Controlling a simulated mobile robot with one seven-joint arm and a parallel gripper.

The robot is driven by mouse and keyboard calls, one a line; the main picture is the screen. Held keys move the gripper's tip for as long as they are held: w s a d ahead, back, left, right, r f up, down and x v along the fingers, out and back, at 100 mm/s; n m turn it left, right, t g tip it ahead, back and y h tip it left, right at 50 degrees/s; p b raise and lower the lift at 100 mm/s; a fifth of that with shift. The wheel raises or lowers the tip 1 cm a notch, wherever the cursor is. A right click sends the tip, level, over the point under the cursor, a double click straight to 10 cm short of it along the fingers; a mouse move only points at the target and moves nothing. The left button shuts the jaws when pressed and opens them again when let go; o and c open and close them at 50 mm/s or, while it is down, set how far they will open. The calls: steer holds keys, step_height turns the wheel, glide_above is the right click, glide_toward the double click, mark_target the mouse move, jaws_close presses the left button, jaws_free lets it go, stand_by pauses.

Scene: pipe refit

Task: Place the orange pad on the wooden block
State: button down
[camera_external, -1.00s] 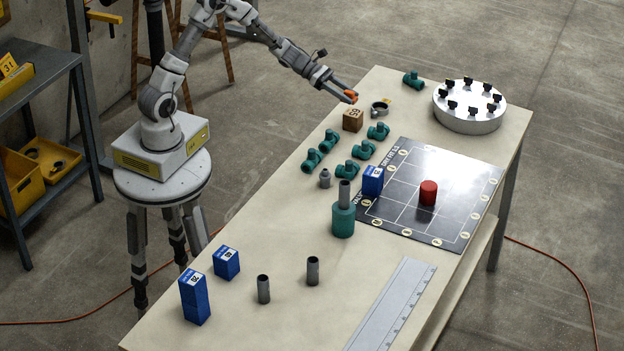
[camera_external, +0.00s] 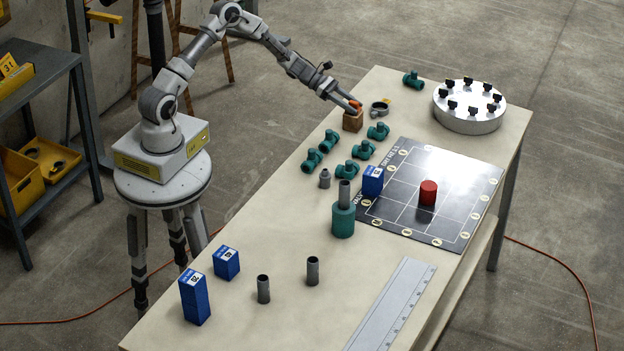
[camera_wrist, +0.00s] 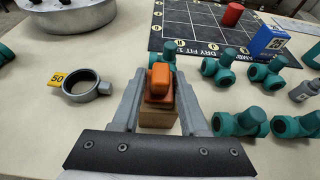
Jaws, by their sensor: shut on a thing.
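The wooden block (camera_external: 352,122) stands on the table near its back left edge. It also shows in the wrist view (camera_wrist: 158,117), below and between my fingers. The orange pad (camera_wrist: 160,84) is between the fingertips of my gripper (camera_wrist: 158,92). In the external view the pad (camera_external: 354,104) appears right at the top of the block. My gripper is shut on the pad. Whether the pad's underside touches the block cannot be told, since the fingers cover part of the contact.
A grey ring clamp with a yellow tag (camera_external: 380,108) lies close to the right of the block. Several teal pipe fittings (camera_external: 363,150) stand nearby in front. A round silver fixture (camera_external: 468,108) and a black grid board (camera_external: 450,190) lie further right. The near table has clear patches.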

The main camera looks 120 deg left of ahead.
steer(key=shift+f, duration=0.1)
steer(key=shift+c, duration=2.2)
jaws_free()
steer(key=shift+s+r, duration=0.25)
steer(key=shift+r, duration=0.05)
steer(key=p+v, duration=0.1)
steer(key=v, duration=1)
steer(key=shift+s, duration=0.2)
steer(key=shift+r, duration=0.1)
